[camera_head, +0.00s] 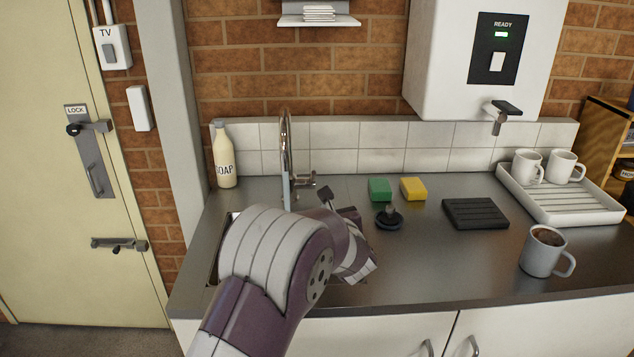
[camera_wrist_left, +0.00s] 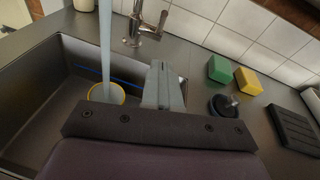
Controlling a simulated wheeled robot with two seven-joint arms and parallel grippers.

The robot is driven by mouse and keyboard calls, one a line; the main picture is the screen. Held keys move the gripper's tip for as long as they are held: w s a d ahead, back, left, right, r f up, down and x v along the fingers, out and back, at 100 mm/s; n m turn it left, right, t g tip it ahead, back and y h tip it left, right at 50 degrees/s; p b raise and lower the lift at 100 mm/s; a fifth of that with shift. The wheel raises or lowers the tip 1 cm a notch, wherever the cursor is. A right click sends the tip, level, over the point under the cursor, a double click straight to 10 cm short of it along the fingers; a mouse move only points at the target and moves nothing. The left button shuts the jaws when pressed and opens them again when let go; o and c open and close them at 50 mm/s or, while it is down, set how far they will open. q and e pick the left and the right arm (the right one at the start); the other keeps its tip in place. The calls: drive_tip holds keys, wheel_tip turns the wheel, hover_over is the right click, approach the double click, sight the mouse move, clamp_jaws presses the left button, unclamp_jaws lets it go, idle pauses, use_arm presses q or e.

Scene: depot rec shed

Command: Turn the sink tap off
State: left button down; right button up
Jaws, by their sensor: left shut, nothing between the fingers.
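The sink tap (camera_head: 287,145) is a tall chrome gooseneck at the back of the sink (camera_head: 213,262), with a small side lever (camera_head: 306,180) on its right. A pale blue stream of water (camera_wrist_left: 105,45) runs down into a yellow-rimmed round cup or bowl (camera_wrist_left: 118,92) in the basin. My left gripper (camera_head: 326,193) is shut and empty, in front of and slightly right of the lever, apparently apart from it. In the left wrist view the shut fingers (camera_wrist_left: 160,66) point towards the tap base (camera_wrist_left: 133,38). My arm hides most of the basin in the head view. My right gripper is not in view.
A soap bottle (camera_head: 225,158) stands left of the tap. A green sponge (camera_head: 380,189), yellow sponge (camera_head: 413,188), dark plug (camera_head: 389,220) and black ribbed mat (camera_head: 475,213) lie to the right. Further right are a mug (camera_head: 543,252) and a white tray (camera_head: 560,208) with two mugs.

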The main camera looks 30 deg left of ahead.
sight(314, 176)
use_arm(q)
drive_tip(key=w+a, duration=0.2)
drive_tip(key=w+a+p, duration=0.1)
drive_tip(key=w+a, duration=0.1)
drive_tip(key=w, duration=0.1)
drive_tip(key=w+a+p, duration=0.1)
drive_tip(key=w+a, duration=0.1)
drive_tip(key=shift+w+a+r, duration=0.15)
drive_tip(key=shift+a+r, duration=0.15)
drive_tip(key=shift+r, duration=0.05)
drive_tip(key=shift+w+a, duration=0.15)
drive_tip(key=shift+w, duration=0.05)
drive_tip(key=shift+r, duration=0.1)
